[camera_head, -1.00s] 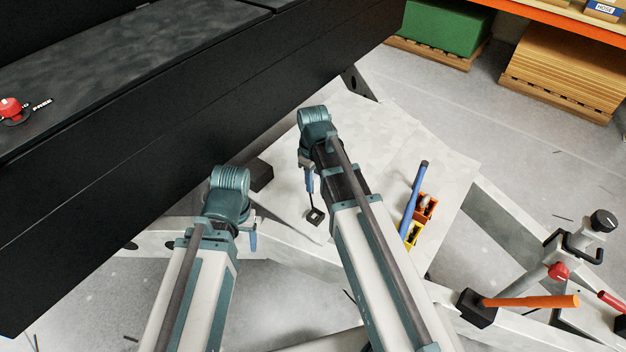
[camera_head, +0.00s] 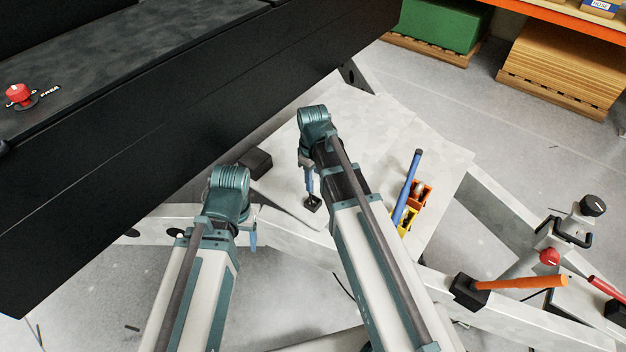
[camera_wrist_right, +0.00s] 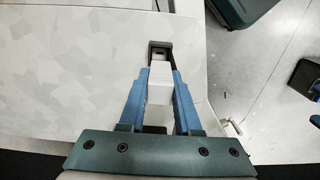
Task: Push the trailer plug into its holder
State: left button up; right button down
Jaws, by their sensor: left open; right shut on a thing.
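My right gripper (camera_head: 310,192) points down over the pale plate. In the right wrist view its blue fingers (camera_wrist_right: 160,82) are shut on a pale block (camera_wrist_right: 159,78), which looks like the trailer plug. A small dark square frame (camera_head: 313,203), apparently the holder, stands just below the fingers. In the wrist view this holder (camera_wrist_right: 150,47) is right at the plug's far end, and the plug's tip seems to meet its opening. How deep it sits I cannot tell. My left gripper (camera_head: 251,237) is open and empty, hanging beside the plate's left edge.
A black block (camera_head: 256,163) lies left of my right gripper. The dark caravan wall (camera_head: 150,165) bounds the left.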

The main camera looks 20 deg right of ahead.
jog(key=shift+f+b, duration=1.95)
jog(key=shift+f, duration=0.3)
jog(key=shift+f+b, duration=1.3)
jog(key=c, duration=0.5)
grip_release()
jog(key=shift+r, duration=0.15)
notch_tip(320, 180, up, 14)
jog(key=p, duration=1.4)
jog(key=shift+f, duration=0.2)
jog(key=shift+a, duration=0.1)
